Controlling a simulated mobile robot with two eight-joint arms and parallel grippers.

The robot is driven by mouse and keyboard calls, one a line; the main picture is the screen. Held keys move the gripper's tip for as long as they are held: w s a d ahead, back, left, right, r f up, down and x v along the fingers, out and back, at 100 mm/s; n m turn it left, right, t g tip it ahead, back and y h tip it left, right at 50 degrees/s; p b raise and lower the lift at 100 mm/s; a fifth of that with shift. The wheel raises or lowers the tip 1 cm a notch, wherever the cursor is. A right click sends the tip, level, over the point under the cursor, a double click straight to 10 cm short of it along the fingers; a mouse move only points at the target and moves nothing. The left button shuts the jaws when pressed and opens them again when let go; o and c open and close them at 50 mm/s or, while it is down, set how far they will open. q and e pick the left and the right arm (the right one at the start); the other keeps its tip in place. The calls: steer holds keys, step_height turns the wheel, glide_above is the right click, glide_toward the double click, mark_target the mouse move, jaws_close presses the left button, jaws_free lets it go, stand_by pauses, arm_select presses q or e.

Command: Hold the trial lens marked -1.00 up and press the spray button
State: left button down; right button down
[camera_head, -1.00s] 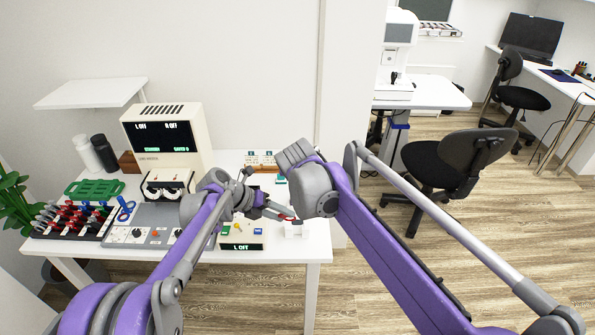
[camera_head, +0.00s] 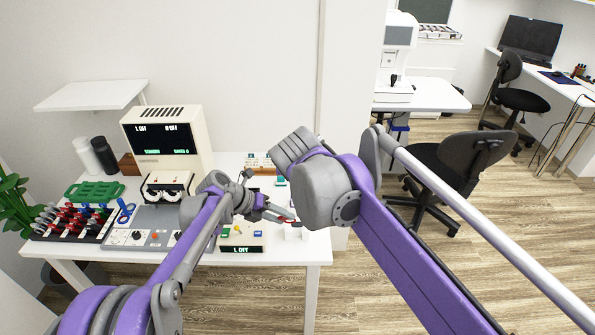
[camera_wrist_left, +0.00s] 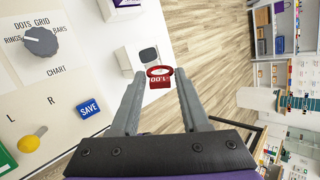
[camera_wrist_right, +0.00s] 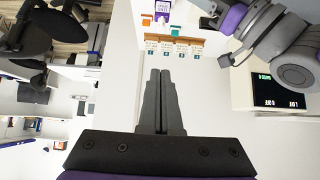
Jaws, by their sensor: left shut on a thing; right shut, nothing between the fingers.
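My left gripper (camera_head: 290,219) is shut on a small red-rimmed trial lens (camera_wrist_left: 159,71). The lens's red tab (camera_wrist_left: 159,83) shows "1.00" mirrored or turned; its sign is too small to read. The lens is held above the front right of the white table, near a small white box (camera_wrist_left: 134,68) with a grey pad (camera_wrist_left: 149,55). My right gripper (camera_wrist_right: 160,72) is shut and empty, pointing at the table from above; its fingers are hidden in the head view. I cannot tell which part is the spray button.
A console with a dial (camera_wrist_left: 41,41) and a blue SAVE button (camera_wrist_left: 88,108) lies beside the left gripper. A beige monitor (camera_head: 163,137), a grey panel (camera_head: 150,220) and a rack of red and blue lenses (camera_head: 72,222) fill the table's left. A labelled rack (camera_wrist_right: 175,45) stands at the back.

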steer(key=shift+s+r, duration=0.5)
